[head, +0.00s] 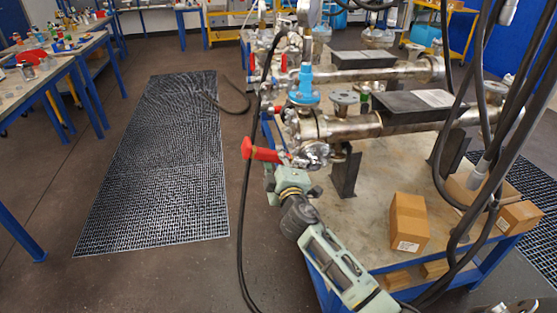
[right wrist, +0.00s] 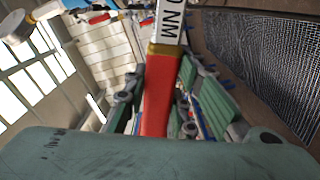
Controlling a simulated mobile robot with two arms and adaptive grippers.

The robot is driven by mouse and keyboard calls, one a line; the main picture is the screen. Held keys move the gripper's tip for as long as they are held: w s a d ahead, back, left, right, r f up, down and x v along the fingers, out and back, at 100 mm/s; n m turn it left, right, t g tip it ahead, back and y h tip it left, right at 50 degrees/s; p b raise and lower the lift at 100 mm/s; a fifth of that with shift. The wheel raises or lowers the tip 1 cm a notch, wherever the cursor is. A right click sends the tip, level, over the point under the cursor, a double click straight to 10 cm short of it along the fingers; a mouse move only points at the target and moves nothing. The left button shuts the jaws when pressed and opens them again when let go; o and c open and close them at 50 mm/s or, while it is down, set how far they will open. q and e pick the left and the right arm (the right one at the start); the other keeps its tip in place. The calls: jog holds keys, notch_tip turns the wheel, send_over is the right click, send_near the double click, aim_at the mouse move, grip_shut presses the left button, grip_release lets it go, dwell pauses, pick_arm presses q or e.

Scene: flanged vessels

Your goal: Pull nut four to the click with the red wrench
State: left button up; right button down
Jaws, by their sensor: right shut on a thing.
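The red wrench (head: 262,153) sticks out to the left of the near end of the front vessel (head: 345,126), roughly level. My right gripper (head: 286,168) is shut on it. In the right wrist view the red handle (right wrist: 157,95), with a yellow band and a white label ending in "NM", passes between the two green fingers of the gripper (right wrist: 160,105). The wrench's working end lies by the metal flange (head: 310,155), partly hidden; I cannot tell whether it sits on a nut. Nut four cannot be picked out. My left gripper is not in view.
The vessels stand on a workbench (head: 375,215) with blue edges. A cardboard box (head: 408,222) stands on it at the right. Dark hoses (head: 470,150) hang at the right, and a cable runs down left of the bench.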

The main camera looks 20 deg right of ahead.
jog(key=shift+w+r, duration=0.1)
jog(key=shift+b+x, duration=0.45)
jog(key=shift+x, duration=0.8)
jog(key=d+r+m+p, duration=0.1)
jog(key=s+d+r+m+p, duration=0.1)
jog(key=r+m, duration=0.1)
jog(key=s+d+r+m+p, duration=0.1)
jog(key=m+p, duration=0.1)
jog(key=shift+r, duration=0.25)
jog(key=shift+p+v, duration=0.6)
jog(key=shift+v, duration=1.2)
